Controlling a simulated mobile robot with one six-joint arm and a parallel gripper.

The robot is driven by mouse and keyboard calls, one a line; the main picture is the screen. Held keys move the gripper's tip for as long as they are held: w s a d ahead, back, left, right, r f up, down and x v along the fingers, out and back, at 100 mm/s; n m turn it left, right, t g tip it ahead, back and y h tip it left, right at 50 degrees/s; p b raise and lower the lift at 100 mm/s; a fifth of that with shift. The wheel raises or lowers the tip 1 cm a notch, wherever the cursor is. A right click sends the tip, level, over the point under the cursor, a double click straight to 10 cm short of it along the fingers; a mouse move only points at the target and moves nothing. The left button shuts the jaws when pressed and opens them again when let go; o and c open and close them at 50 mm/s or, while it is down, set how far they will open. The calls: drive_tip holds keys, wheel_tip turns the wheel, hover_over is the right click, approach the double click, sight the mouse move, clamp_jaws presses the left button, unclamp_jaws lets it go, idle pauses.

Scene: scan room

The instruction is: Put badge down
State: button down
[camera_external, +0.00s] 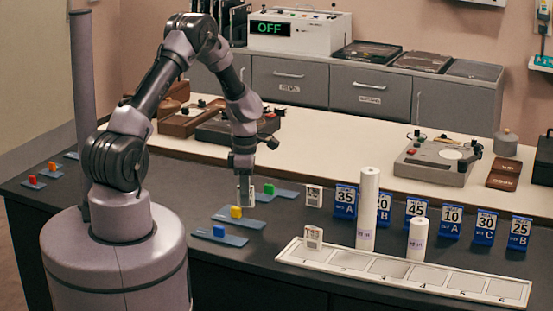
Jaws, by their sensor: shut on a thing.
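My gripper (245,188) points straight down over the dark counter, near the blue pads. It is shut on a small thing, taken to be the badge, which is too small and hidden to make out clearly. A blue pad with a yellow block (236,212) lies just below and in front of the fingertips. A blue pad with a green block (268,189) lies just behind, to the right. A blue pad with a blue block (219,231) lies nearer the front. Whether the held thing touches a pad cannot be told.
A white numbered tray (440,276) lies at the front right, with a small white tag (313,238) and a short white roll (417,240). Devices crowd the pale bench.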

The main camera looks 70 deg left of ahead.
drive_tip(key=b, duration=0.1)
hover_over(260, 212)
drive_tip(key=shift+s+d+f, duration=0.15)
drive_tip(key=shift+f, duration=0.15)
wheel_tip(260, 212, down, 4)
drive_tip(key=shift+r+b, duration=0.15)
drive_tip(key=shift+b, duration=0.85)
drive_tip(key=shift+r, duration=0.15)
drive_tip(key=c, duration=1.9)
unclamp_jaws()
drive_tip(key=shift+f, duration=0.2)
drive_tip(key=o, duration=0.4)
drive_tip(key=shift+o, duration=0.2)
drive_tip(key=shift+r, duration=0.2)
